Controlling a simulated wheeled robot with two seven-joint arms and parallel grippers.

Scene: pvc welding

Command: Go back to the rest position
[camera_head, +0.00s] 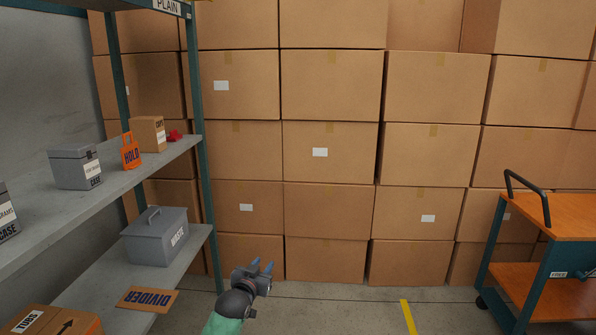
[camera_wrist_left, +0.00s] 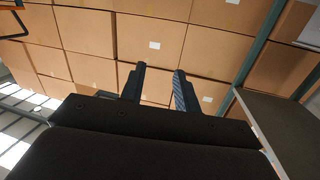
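My left gripper (camera_head: 262,268) shows low in the head view, on an arm with a green sleeve, above the floor in front of the stacked boxes. Its two fingers are apart with nothing between them. In the left wrist view the fingers of my left gripper (camera_wrist_left: 157,82) also stand apart, with only boxes far behind them. My right gripper is not in either view.
A grey shelf rack (camera_head: 205,170) stands at the left, holding a grey waste box (camera_head: 152,245), an orange hold tag (camera_head: 130,155) and other items. Stacked cardboard boxes (camera_head: 328,210) fill the back. An orange cart (camera_head: 570,225) stands at the right. The floor (camera_head: 360,312) between is clear.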

